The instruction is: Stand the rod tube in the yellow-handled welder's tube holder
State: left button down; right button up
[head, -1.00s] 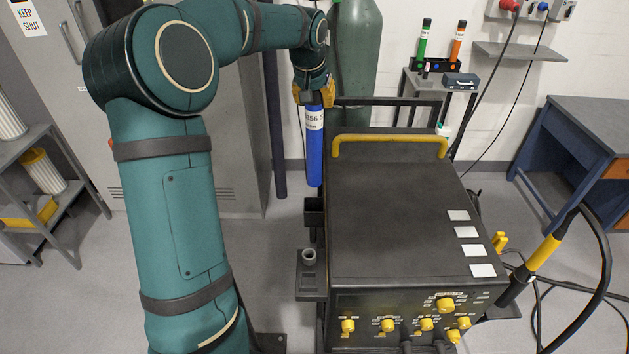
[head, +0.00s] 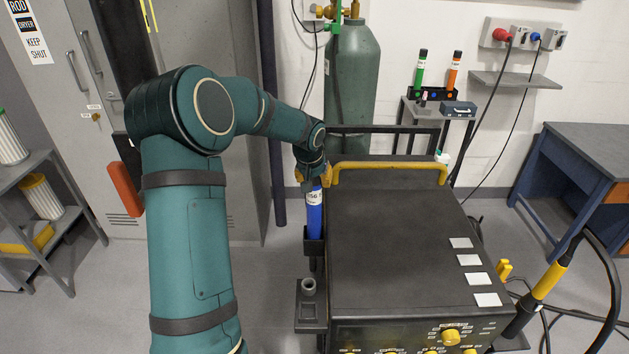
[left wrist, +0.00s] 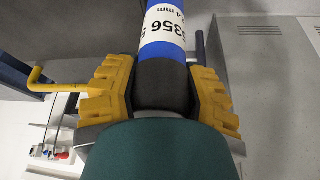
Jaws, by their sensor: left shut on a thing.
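The rod tube (head: 314,221) is blue with a white label and a dark cap. It hangs upright from my left gripper (head: 313,180), whose yellow fingers are shut around its capped top end. In the left wrist view the tube (left wrist: 165,42) runs away between both yellow fingers (left wrist: 163,95). The welder (head: 390,240) is a dark box with a yellow handle (head: 390,168). Its black tube holder (head: 313,248) is on its left side. The tube's lower end meets the holder's mouth; how deep it sits inside is hidden. My right gripper is out of view.
A small tray (head: 309,318) with a grey ring cup sits in front of the holder. A green gas cylinder (head: 352,90) stands behind. A small stand (head: 440,107) holds green and orange tubes. A grey cabinet (head: 100,120) is at left.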

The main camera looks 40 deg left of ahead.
pick_arm(q)
jog(key=shift+f, duration=0.2)
jog(key=c, duration=0.5)
grip_release()
jog(key=shift+r, duration=0.1)
jog(key=v, duration=1.2)
